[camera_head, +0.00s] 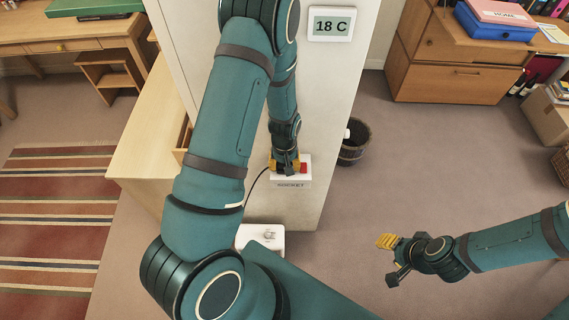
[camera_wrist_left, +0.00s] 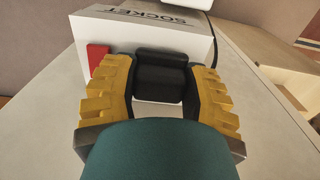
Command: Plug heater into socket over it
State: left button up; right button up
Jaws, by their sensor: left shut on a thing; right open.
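The white socket box (camera_head: 291,184), labelled SOCKET, is on the front of the white pillar; its label and a red switch (camera_wrist_left: 97,58) show in the left wrist view. My left gripper (camera_head: 286,164) is at this box, and its yellow fingers are shut on a black plug (camera_wrist_left: 160,88). The plug is right against the box face; its pins are hidden, so I cannot tell how deep it sits. A black cord (camera_head: 250,190) runs from there down towards the white heater (camera_head: 265,236), partly behind my left arm. My right gripper (camera_head: 389,261) is open and empty over the floor.
A wooden cabinet (camera_head: 145,130) stands left of the pillar (camera_head: 325,100), which carries a thermostat (camera_head: 331,24) reading 18 C. A dark basket (camera_head: 352,145) stands right of the pillar. The floor around my right gripper is clear.

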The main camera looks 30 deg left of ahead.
pick_arm(q)
jog(key=shift+f, duration=0.25)
jog(key=o, duration=1.2)
jog(key=shift+r, duration=0.15)
jog(key=shift+r+p, duration=2.4)
jog(key=shift+r, duration=1.05)
jog(key=shift+f, duration=0.1)
